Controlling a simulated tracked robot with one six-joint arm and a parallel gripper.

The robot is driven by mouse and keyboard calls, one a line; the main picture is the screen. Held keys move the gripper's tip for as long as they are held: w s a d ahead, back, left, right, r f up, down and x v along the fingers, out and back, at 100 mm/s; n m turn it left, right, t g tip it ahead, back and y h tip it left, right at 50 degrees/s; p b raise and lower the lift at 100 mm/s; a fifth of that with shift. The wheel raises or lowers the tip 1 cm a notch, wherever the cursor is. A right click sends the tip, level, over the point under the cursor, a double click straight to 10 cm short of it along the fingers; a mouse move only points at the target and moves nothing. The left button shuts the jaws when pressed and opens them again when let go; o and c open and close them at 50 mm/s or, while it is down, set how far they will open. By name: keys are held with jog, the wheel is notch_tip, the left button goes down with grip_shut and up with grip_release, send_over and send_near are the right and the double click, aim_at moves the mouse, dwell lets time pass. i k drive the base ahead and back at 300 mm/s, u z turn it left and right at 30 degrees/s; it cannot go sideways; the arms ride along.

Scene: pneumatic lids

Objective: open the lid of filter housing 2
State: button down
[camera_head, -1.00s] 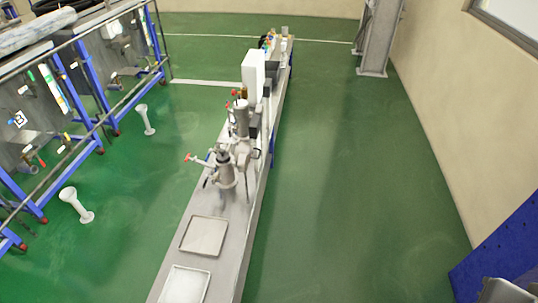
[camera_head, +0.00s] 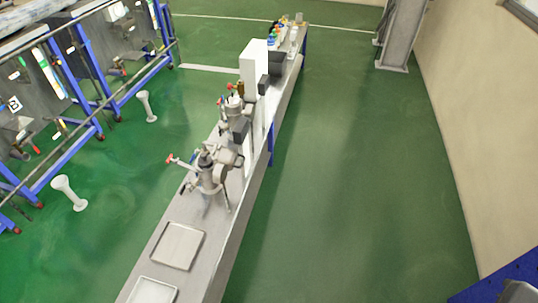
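Two metal filter housings stand on a long narrow steel bench (camera_head: 163,225) left of the picture's middle. The nearer housing (camera_head: 212,178) is a grey upright cylinder with clamp arms around its top and a red-handled valve (camera_head: 170,159) on its left. The farther housing (camera_head: 236,112) stands behind it, partly hidden by fittings. I cannot read a number on either one, so I cannot tell which is housing 2. The lids look to be on, but they are too small to be sure. My gripper is not clearly seen.
Two flat trays lie on the bench's near end, one of them here (camera_head: 178,246). A white box (camera_head: 254,66) and bottles (camera_head: 273,37) stand farther back. Blue-framed panels (camera_head: 75,70) and white pedestals (camera_head: 69,193) are at left. Open green floor lies right of the bench.

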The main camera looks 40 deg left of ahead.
aim_at(224, 155)
jog(key=u, duration=0.05)
jog(key=i, duration=0.65)
jog(key=u, duration=3.35)
jog(key=i, duration=0.5)
jog(key=z, duration=0.05)
